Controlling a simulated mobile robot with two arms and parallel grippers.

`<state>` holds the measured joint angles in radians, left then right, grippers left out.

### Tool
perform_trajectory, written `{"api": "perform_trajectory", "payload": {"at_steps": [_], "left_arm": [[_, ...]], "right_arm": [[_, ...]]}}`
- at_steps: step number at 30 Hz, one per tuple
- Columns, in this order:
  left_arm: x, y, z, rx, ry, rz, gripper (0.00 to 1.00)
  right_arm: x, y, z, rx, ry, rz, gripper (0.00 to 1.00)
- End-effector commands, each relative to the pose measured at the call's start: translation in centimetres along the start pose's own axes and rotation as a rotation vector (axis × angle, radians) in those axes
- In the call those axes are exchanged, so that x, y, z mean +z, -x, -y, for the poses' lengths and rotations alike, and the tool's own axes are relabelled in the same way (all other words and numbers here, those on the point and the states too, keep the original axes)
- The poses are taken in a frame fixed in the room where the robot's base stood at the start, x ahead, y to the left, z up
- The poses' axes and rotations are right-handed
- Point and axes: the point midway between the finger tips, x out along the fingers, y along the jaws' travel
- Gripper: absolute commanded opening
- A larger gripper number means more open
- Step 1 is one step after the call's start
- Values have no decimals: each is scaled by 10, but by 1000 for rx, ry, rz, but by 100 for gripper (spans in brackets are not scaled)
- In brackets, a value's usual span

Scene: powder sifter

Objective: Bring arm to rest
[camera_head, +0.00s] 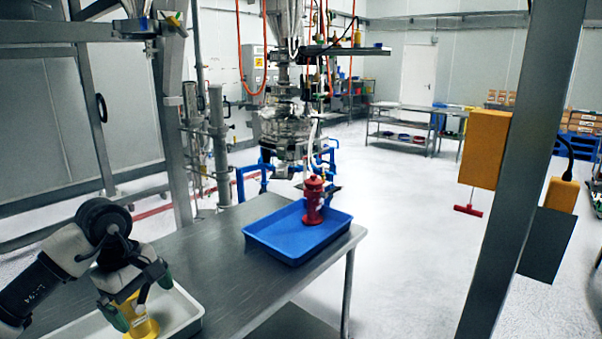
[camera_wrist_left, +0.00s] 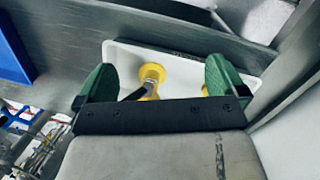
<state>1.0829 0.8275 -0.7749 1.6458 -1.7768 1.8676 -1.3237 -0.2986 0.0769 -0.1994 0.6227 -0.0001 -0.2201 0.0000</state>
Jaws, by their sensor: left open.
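My left gripper (camera_head: 139,297) is at the lower left in the head view, over the white tray (camera_head: 192,312) on the metal table. Its two green fingertips are spread apart in the left wrist view (camera_wrist_left: 163,80). A yellow object (camera_head: 146,328) is in the tray below the fingers. In the left wrist view, the yellow object (camera_wrist_left: 152,72) shows in the gap between the fingertips, with a second bit of yellow beside the right finger. I cannot tell whether the fingers touch it. My right gripper is not in view.
A blue tray (camera_head: 288,249) with a red part (camera_head: 313,200) standing in it is at the table's far end. Behind it hangs sifter equipment (camera_head: 286,125). A grey post (camera_head: 520,170) stands at the right. The metal table (camera_head: 225,275) is bare between the trays.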

Motion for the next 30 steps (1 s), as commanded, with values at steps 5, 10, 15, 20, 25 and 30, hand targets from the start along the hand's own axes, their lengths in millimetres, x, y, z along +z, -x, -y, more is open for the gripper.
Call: {"api": "perform_trajectory", "payload": {"at_steps": [5,10,15,20,25,30], "left_arm": [[37,-22,-13,85,1,149,100],[86,-40,-26,187,34,367,100],[153,-47,-36,294,146,717,100],[213,-27,-41,369,408,1200,100],[225,3,-43,363,817,1702,100],[190,10,-38,280,1344,2140,100]], "right_arm": [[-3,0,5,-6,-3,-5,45],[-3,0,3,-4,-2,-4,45],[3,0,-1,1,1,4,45],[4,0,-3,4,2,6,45],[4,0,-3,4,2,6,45],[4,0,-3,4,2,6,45]]}}
